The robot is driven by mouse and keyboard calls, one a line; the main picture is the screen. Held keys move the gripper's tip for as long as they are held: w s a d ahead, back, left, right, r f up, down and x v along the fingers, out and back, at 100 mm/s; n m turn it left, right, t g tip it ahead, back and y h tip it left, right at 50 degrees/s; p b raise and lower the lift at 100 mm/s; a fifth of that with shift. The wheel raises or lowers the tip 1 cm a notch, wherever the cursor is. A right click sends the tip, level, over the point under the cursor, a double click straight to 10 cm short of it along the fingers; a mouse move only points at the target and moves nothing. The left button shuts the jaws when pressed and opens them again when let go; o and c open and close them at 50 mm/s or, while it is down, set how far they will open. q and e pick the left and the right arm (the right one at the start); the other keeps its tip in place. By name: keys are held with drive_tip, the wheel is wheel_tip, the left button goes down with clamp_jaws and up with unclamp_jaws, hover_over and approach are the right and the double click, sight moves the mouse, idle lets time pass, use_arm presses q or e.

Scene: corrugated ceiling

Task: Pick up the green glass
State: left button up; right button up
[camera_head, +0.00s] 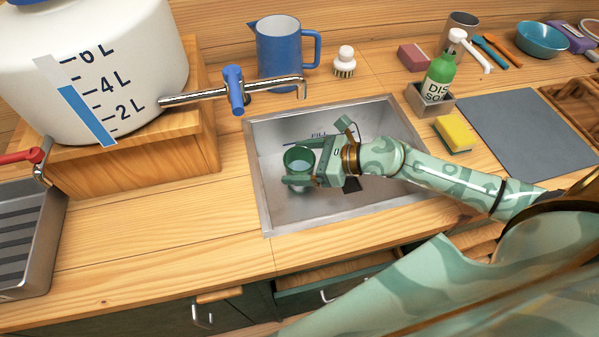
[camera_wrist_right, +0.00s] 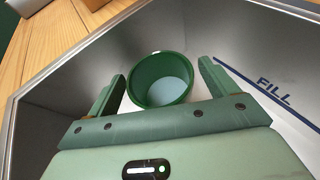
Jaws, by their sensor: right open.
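The green glass (camera_head: 299,160) stands upright in the metal sink (camera_head: 285,211), open end up. In the right wrist view the glass (camera_wrist_right: 160,82) shows its round rim and pale inside. My right gripper (camera_head: 297,161) is open, with one finger on each side of the glass. My left gripper is not in view.
A metal spout with a blue tap (camera_head: 235,90) reaches over the sink's back left corner from the white water tank (camera_head: 85,65). A blue pitcher (camera_head: 279,42) stands behind the sink. A soap bottle (camera_head: 439,72) and yellow sponge (camera_head: 454,133) sit right of it. The front counter is clear.

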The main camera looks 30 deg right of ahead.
drive_tip(key=shift+w+a+f, duration=0.15)
drive_tip(key=shift+w, duration=0.05)
drive_tip(key=c, duration=1.6)
